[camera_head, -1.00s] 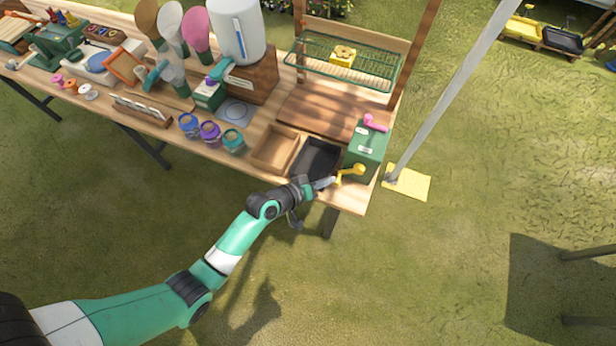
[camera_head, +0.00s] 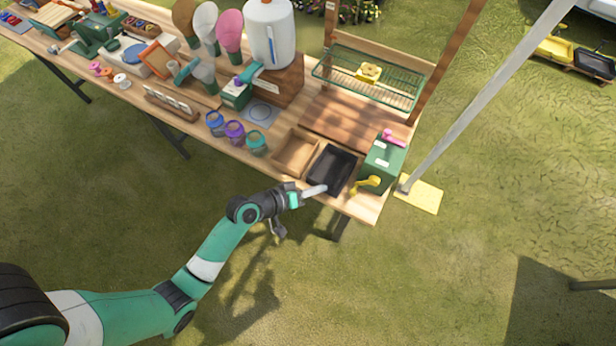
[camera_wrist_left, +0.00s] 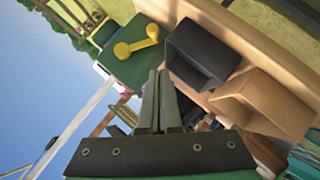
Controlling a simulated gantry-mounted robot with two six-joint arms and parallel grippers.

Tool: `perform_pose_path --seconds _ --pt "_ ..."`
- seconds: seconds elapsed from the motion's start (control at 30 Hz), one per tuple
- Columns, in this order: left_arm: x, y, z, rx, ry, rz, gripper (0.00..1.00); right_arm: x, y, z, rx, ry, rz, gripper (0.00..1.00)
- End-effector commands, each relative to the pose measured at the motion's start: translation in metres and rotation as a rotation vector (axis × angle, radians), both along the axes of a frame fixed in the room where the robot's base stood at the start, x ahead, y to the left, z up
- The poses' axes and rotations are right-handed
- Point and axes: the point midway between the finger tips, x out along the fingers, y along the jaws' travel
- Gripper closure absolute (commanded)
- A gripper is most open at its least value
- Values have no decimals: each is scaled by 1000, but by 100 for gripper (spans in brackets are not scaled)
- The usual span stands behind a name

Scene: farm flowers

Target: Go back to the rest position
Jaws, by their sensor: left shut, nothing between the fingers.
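My left gripper (camera_head: 314,191) is shut and empty. In the head view its tip is over the near edge of the black tray (camera_head: 344,159) at the table's front. The shut fingers also show in the left wrist view (camera_wrist_left: 158,98), with the black tray (camera_wrist_left: 203,50) to their right. The green box (camera_head: 383,160) with a yellow crank (camera_head: 368,183) stands to the right of the gripper, apart from it. My right gripper is in neither view.
A wooden tray (camera_head: 297,152) lies left of the black tray. Several small jars (camera_head: 234,131) stand along the front edge. A wire rack (camera_head: 395,85) and a grey pole (camera_head: 490,85) rise at the right. Open grass lies in front of the table.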

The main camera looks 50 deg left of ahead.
Motion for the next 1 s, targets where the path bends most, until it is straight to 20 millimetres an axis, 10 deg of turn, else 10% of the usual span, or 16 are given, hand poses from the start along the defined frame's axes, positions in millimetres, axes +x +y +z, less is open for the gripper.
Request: perform_pose_path --seconds 0.23,0.73,0.87,1.0 --pt "-27 7 14 -1 0 1 100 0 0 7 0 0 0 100" --pt "-17 -1 25 8 -26 -27 100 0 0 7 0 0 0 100" --pt "25 -13 80 46 -149 -82 100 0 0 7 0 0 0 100" --pt "75 -32 189 145 -378 -138 100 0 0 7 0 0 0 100"
